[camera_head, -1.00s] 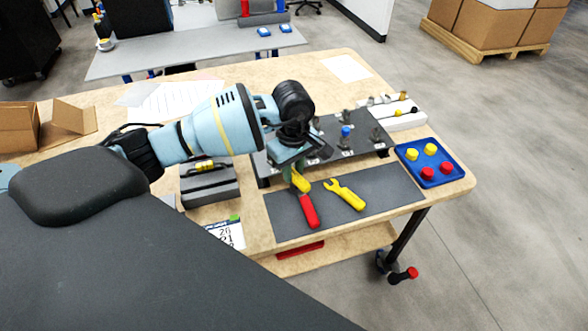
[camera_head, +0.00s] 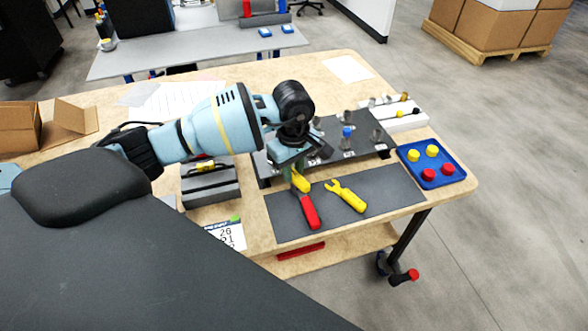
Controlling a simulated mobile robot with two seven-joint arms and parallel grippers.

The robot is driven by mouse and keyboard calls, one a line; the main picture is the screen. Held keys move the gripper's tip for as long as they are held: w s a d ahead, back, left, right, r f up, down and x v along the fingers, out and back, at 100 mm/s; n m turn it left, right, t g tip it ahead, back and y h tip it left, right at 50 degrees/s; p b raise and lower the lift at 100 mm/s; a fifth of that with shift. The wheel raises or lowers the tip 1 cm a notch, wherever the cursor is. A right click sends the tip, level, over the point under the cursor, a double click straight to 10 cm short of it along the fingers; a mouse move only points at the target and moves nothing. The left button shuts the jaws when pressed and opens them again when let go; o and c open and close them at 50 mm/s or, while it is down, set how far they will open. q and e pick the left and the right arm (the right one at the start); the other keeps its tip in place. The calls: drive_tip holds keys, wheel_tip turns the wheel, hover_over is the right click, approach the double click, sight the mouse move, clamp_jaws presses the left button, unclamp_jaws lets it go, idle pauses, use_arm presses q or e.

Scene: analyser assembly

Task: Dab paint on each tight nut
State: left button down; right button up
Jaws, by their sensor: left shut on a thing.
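A dark plate (camera_head: 362,150) stands on the table with several small fittings or nuts upright on it, one with a blue top (camera_head: 347,132). My left gripper (camera_head: 292,172) points down at the plate's left front edge. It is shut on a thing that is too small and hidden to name. Just below its fingers, a red-handled tool with a yellow end (camera_head: 311,214) lies at the grey mat; whether it touches the fingers is unclear. My left wrist hides the plate's left part. No paint marks can be made out. My right gripper is not in view.
A yellow wrench (camera_head: 346,196) lies on the grey mat (camera_head: 385,190). A blue tray (camera_head: 443,178) with yellow and red pieces sits at the right edge. A grey holder (camera_head: 210,190) carries a yellow item.

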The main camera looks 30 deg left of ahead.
sight(304, 183)
use_arm(q)
drive_tip(key=shift+w+a, duration=0.15)
drive_tip(key=shift+a, duration=0.25)
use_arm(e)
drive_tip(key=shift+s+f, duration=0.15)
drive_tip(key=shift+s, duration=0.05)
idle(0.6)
use_arm(q)
drive_tip(key=shift+s+d+r+p, duration=0.15)
drive_tip(key=shift+s+d, duration=0.3)
drive_tip(key=shift+d, duration=0.75)
drive_tip(key=shift+s+d+f+p, duration=0.1)
drive_tip(key=shift+s+d+p, duration=0.25)
drive_tip(key=shift+d, duration=0.85)
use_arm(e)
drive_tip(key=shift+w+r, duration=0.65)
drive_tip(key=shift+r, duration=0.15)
use_arm(q)
drive_tip(key=shift+s, duration=0.1)
wheel_tip(304, 183, up, 10)
drive_tip(key=p, duration=0.3)
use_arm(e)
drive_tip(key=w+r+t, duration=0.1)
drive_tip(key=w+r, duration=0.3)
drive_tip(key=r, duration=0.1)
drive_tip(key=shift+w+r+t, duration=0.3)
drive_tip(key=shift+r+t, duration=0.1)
